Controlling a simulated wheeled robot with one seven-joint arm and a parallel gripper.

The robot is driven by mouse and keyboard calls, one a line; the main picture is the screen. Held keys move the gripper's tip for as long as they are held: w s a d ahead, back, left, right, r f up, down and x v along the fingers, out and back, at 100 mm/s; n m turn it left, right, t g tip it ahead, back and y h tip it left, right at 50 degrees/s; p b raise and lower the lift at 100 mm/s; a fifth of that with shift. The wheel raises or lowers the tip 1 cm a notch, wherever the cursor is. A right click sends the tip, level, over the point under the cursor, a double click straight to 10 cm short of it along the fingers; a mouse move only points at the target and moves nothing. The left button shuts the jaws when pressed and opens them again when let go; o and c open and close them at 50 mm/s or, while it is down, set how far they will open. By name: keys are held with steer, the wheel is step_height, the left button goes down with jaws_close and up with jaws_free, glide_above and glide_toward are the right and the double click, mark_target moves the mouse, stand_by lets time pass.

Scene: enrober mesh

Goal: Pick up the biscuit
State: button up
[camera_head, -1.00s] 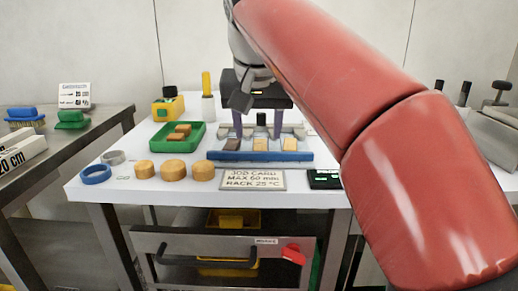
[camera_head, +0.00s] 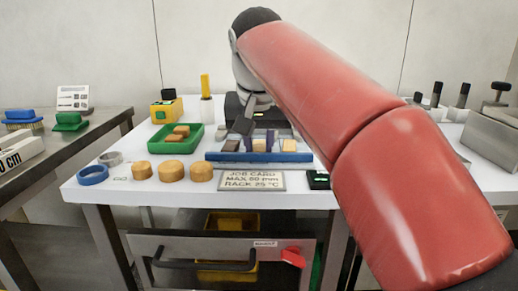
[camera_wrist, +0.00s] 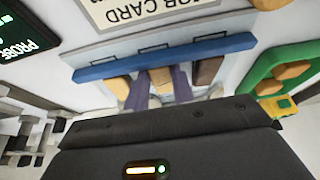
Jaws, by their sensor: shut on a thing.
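The biscuit, a light tan bar (camera_wrist: 160,78), is the middle one of three bars at the blue-edged rack (camera_wrist: 165,57). It stands between the two purple-grey fingers of my gripper (camera_wrist: 160,86), which are shut on it. In the head view my gripper (camera_head: 259,140) reaches down behind the rack's blue front bar (camera_head: 260,157), partly hidden by my arm. A dark brown bar (camera_wrist: 207,70) and another tan bar (camera_wrist: 118,88) lie on either side, outside the fingers. I cannot tell whether the biscuit is clear of the rack.
A green tray (camera_head: 160,141) with brown pieces stands left of the rack. Three round tan blocks (camera_head: 171,171), a blue ring (camera_head: 92,175) and a grey ring lie front left. A job card (camera_head: 252,181) and a dark probe display (camera_head: 318,180) stand in front.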

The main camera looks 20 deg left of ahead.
mark_target(259, 150)
step_height(259, 150, up, 8)
steer(key=p, duration=0.3)
steer(key=shift+f+p, duration=0.15)
steer(key=shift+p, duration=0.2)
steer(key=shift+r, duration=1.15)
